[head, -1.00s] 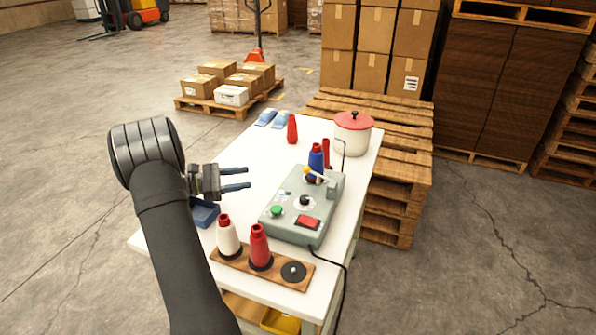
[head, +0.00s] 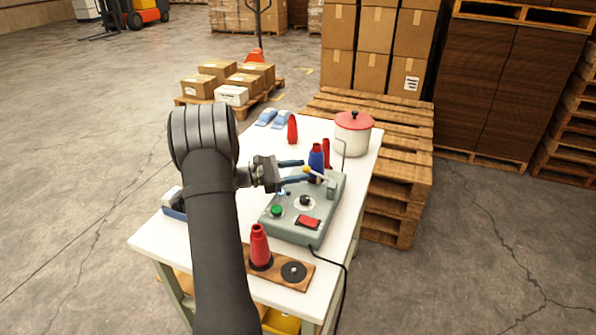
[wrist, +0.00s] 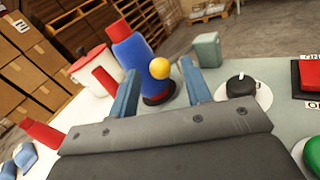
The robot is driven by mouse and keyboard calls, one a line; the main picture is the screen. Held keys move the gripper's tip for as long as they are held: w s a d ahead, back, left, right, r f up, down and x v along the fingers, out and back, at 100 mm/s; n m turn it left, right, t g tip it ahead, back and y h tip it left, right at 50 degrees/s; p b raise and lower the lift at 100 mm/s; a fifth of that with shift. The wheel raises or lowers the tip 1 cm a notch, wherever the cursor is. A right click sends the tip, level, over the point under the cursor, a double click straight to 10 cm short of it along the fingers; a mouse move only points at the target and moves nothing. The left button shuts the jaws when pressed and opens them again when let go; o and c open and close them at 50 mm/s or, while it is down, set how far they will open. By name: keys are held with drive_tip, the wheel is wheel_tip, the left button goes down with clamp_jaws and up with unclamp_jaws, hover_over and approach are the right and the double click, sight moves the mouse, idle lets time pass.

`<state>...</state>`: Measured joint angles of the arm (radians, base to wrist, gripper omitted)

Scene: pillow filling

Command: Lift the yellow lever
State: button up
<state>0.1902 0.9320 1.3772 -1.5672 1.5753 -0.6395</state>
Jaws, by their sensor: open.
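The yellow knob of the lever (wrist: 160,68) shows in the wrist view, in line with the gap between my two blue fingers. In the head view the lever's pale rod (head: 323,176) stands near the far end of the grey-green control box (head: 285,220). My gripper (head: 299,171) is open, with its fingertips by the knob end of the lever. I cannot tell for certain whether the fingers touch the knob. My fingers partly hide the knob in the head view.
A blue cone with a red top (head: 316,163) stands close behind the fingertips. A red cone (head: 260,246) stands on a wooden board in front of the box. A red-lidded pot (head: 353,135) stands at the back.

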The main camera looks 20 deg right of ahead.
drive_tip(key=shift+d, duration=0.15)
drive_tip(key=shift+c, duration=0.5)
clamp_jaws()
drive_tip(key=shift+s+d+r+m+y, duration=0.1)
drive_tip(key=shift+r+m+y, duration=0.1)
drive_tip(key=shift+r+y, duration=0.15)
drive_tip(key=shift+s+d+r+m+y, duration=0.1)
drive_tip(key=shift+r+m+y, duration=0.15)
drive_tip(key=shift+r, duration=0.2)
drive_tip(key=shift+s+d+r, duration=0.2)
drive_tip(key=shift+r, duration=0.45)
drive_tip(key=shift+o, duration=0.5)
unclamp_jaws()
drive_tip(key=shift+a, duration=0.1)
